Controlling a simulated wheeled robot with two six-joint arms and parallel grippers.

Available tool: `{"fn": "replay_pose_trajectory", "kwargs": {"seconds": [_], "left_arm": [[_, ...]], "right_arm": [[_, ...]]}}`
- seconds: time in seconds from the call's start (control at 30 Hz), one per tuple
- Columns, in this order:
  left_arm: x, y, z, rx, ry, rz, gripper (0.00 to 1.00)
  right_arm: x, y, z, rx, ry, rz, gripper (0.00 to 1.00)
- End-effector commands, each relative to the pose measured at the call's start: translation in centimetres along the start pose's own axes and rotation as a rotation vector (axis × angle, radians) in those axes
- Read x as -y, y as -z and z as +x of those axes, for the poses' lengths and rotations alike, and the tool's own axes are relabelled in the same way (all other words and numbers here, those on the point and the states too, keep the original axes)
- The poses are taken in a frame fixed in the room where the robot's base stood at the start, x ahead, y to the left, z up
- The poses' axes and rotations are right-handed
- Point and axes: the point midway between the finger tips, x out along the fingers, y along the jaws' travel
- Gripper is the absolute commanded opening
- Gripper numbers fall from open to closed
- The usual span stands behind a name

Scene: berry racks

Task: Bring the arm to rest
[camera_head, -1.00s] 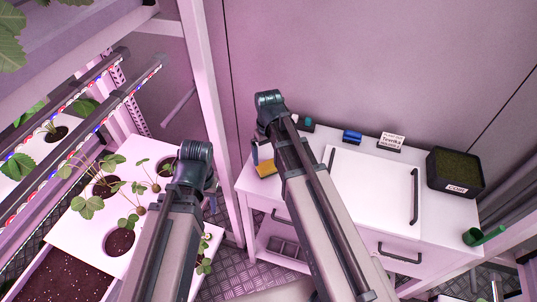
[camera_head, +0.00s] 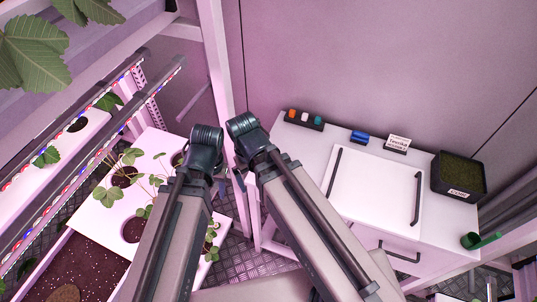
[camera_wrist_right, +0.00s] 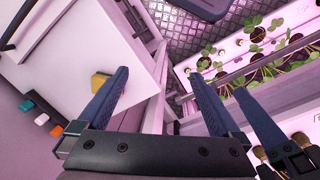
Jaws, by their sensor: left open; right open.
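My left arm (camera_head: 175,235) and right arm (camera_head: 310,235) reach forward side by side in the head view, their wrists close together but apart. My left gripper (camera_head: 220,186) shows only in part below its wrist and is open. My right gripper is hidden behind its wrist in the head view. In the right wrist view, the right gripper (camera_wrist_right: 158,73) is open with nothing between its blue fingers, above the gap between the cabinet and the plant rack. A further blue finger at the right of that view looks like part of my left gripper.
A white cabinet (camera_head: 375,195) stands right, with a block tray (camera_head: 303,119), blue item (camera_head: 360,137), label (camera_head: 397,143) and soil box (camera_head: 458,177) on top. A yellow sponge (camera_wrist_right: 101,85) lies near its edge. A plant rack (camera_head: 95,215) stands left. Floor shows between.

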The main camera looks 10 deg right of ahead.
Motion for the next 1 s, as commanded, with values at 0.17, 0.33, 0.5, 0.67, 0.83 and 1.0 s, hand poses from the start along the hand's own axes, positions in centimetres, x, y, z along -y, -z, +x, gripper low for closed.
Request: {"fn": "replay_pose_trajectory", "kwargs": {"seconds": [0.17,0.33,0.5,0.67,0.83,1.0], "left_arm": [[0.0,0.0,0.0,0.000,0.000,0.000,0.49],[0.0,0.0,0.0,0.000,0.000,0.000,0.49],[-0.1,0.1,1.0,0.000,0.000,0.000,0.49],[-0.4,0.2,3.9,0.000,0.000,0.002,0.49],[-0.6,0.4,6.2,0.000,0.001,0.003,0.49],[-0.6,0.3,5.8,0.000,0.001,0.003,0.49]], "right_arm": [[1.2,-1.3,-0.1,0.004,-0.015,-0.015,1.00],[1.2,-1.2,-0.1,0.004,-0.014,-0.014,1.00],[1.3,-1.1,0.9,0.004,-0.014,-0.014,1.00],[1.5,-1.0,3.9,0.004,-0.014,-0.016,1.00],[1.7,-0.8,6.2,0.004,-0.014,-0.017,1.00],[1.7,-0.9,5.8,0.004,-0.014,-0.017,1.00]]}}
